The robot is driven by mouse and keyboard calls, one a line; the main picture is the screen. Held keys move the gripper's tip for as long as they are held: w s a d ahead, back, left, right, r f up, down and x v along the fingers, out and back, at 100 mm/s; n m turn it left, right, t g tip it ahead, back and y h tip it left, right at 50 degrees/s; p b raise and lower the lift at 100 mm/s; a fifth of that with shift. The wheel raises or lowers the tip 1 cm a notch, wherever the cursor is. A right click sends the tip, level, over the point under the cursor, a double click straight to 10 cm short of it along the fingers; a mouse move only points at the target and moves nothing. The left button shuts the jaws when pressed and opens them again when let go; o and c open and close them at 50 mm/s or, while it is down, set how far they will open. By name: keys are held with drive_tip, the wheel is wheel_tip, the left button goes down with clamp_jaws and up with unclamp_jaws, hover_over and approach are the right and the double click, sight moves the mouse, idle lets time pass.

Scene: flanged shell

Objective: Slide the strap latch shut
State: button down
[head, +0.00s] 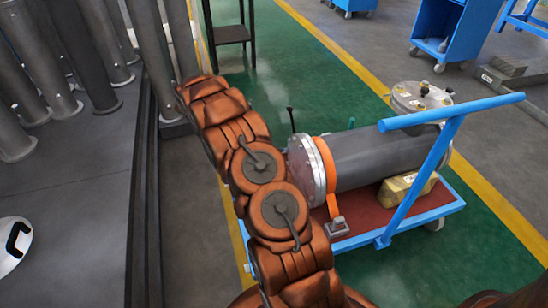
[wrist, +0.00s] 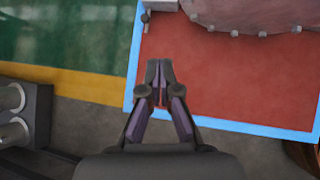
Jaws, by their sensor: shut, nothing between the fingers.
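A grey flanged shell (head: 375,158) lies on its side on a cart in the head view. An orange strap (head: 325,165) wraps around it just behind its near flange (head: 304,170). A small grey fitting, which looks like the strap latch (head: 337,226), sits at the strap's lower end beside the cart deck. I cannot tell its slide position. In the wrist view my gripper (wrist: 160,65) is shut and empty, with its fingertips above the red deck near the blue rim. The flange edge with bolts (wrist: 235,33) shows at upper right. In the head view my arm hides the gripper.
The blue cart has a red deck (wrist: 230,85) and a push handle (head: 425,165). A yellow block (head: 405,190) and a round lidded vessel (head: 420,98) are near the shell. Grey pipes (head: 100,60) stand at left. Green floor (head: 490,245) is clear at right.

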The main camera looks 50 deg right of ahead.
drive_tip(key=w+d+f+n+b, duration=0.1)
drive_tip(key=d+f+b, duration=0.1)
drive_tip(key=f, duration=0.5)
drive_tip(key=w+d+f+n+b, duration=0.1)
drive_tip(key=d+f+n+b, duration=0.1)
drive_tip(key=f, duration=0.5)
drive_tip(key=shift+w+d+f+h, duration=0.3)
drive_tip(key=shift+w+d+h, duration=0.1)
drive_tip(key=b+x, duration=0.2)
drive_tip(key=x, duration=0.8)
drive_tip(key=shift+w+a+f+b, duration=0.1)
drive_tip(key=shift+a+b, duration=0.05)
drive_tip(key=shift+b, duration=0.15)
drive_tip(key=d+b, duration=0.1)
drive_tip(key=d, duration=0.1)
drive_tip(key=shift+d+f, duration=0.1)
drive_tip(key=shift+d, duration=0.15)
drive_tip(key=shift+s+d+r, duration=0.1)
drive_tip(key=shift+d, duration=0.35)
drive_tip(key=shift+s+d+r, duration=0.1)
drive_tip(key=shift+d, duration=0.3)
